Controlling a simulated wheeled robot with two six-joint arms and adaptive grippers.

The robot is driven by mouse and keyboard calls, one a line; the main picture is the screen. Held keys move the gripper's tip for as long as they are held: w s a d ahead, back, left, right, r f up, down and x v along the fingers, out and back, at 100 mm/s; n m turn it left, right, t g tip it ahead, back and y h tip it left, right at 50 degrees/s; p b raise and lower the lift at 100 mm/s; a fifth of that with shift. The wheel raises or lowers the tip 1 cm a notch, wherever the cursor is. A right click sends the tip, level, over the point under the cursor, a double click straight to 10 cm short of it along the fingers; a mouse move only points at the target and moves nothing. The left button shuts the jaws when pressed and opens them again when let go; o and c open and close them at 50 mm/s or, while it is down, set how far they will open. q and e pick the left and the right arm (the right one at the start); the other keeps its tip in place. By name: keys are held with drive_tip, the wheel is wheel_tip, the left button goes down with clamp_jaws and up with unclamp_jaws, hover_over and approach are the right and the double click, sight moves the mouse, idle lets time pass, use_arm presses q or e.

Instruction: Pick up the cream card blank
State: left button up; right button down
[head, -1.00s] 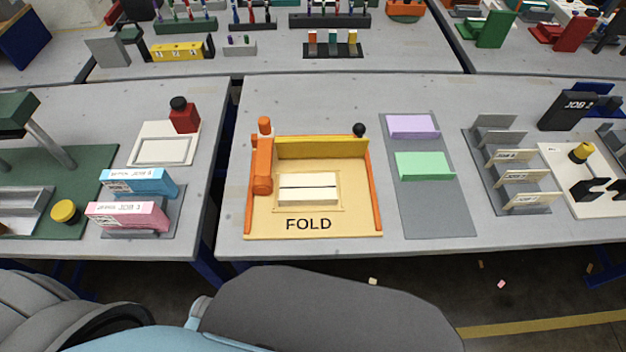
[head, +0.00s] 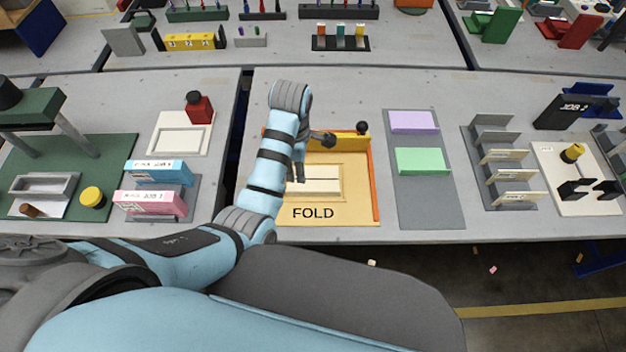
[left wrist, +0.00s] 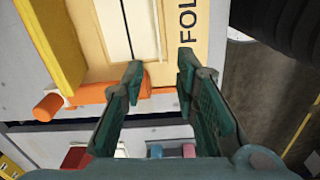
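The cream card blank (head: 320,181) lies flat on the tan board marked FOLD (head: 345,206), with a dark line across its middle. It also shows at the top of the left wrist view (left wrist: 112,28). My left gripper (head: 299,178) is over the left part of the fold board and partly covers the card's left end in the head view. In the left wrist view its two green fingers (left wrist: 162,65) are spread apart with nothing between them, pointing toward the board and the card. I cannot tell its exact height. My right gripper is not in view.
A yellow bar (head: 345,142) edges the board's back, with an orange rail (head: 375,188) at its right. A grey mat (head: 431,202) with purple and green blocks lies right of it. Pink (head: 150,203) and blue boxes stand on the left table, across a gap.

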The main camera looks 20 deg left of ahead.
use_arm(q)
drive_tip(key=r+n, duration=0.1)
drive_tip(key=b, duration=0.3)
approach(313, 179)
drive_tip(key=s+f, duration=0.3)
drive_tip(key=f, duration=0.1)
drive_tip(key=s+a+f, duration=0.1)
drive_tip(key=s+f, duration=0.1)
drive_tip(key=f, duration=0.1)
drive_tip(key=shift+s, duration=0.35)
clamp_jaws()
